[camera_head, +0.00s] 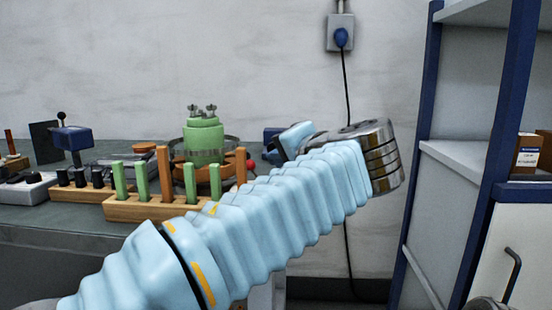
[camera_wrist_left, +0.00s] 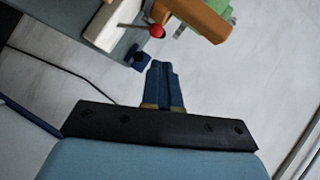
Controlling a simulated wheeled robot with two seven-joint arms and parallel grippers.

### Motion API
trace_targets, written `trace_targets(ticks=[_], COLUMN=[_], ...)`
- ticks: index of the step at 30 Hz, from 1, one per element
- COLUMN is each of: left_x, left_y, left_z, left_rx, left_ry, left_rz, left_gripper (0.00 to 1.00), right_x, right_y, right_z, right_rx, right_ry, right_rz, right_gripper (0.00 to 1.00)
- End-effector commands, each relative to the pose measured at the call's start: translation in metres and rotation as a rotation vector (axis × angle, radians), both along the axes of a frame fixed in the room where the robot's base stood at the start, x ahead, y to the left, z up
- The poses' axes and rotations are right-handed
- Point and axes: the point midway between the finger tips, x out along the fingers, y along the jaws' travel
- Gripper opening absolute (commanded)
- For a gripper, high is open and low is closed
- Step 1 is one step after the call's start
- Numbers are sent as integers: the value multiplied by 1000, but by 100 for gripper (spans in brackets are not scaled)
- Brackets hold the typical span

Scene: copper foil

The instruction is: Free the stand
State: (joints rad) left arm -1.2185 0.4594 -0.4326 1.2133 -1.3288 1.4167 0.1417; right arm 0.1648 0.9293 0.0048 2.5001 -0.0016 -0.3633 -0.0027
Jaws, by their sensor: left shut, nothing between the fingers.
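A green stepped cylinder (camera_head: 203,135) with metal studs on top stands on the bench, within a metal ring; an orange part (camera_head: 207,175) shows below it. I cannot tell which piece is the stand. In front is a wooden rack (camera_head: 125,209) with upright green and orange bars. My left gripper (camera_head: 275,151) is right of these, partly hidden behind my light blue sleeved arm. In the left wrist view its dark blue fingers (camera_wrist_left: 163,82) are shut and empty, apart from the orange block (camera_wrist_left: 190,18) and green piece (camera_wrist_left: 222,8). My right gripper is not seen.
A red ball-ended lever (camera_wrist_left: 157,31) and a small blue block (camera_wrist_left: 137,57) are near the fingers. A row of black-topped pieces (camera_head: 95,176) stands left on the bench (camera_head: 40,225). A blue-framed shelf (camera_head: 500,170) stands at right. A cable (camera_head: 346,85) hangs from the wall socket.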

Motion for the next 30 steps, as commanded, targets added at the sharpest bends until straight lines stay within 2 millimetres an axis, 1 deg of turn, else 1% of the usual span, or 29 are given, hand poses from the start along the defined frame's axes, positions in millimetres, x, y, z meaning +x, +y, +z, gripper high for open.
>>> trace_targets(ticks=[9, 15, 20, 30], left_x=[-44, -66, -71, -71], left_y=[-20, -30, -32, -32], left_z=[22, 33, 35, 35], left_rx=[1, 2, 2, 1], left_ry=[0, 0, 1, 2], left_rz=[1, 3, 5, 5], left_gripper=[0, 0, 0, 0], right_x=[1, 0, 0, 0], right_y=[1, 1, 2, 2], right_z=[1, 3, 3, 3], right_rx=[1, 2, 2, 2], right_ry=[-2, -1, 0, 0], right_rz=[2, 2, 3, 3], right_gripper=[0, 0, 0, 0])
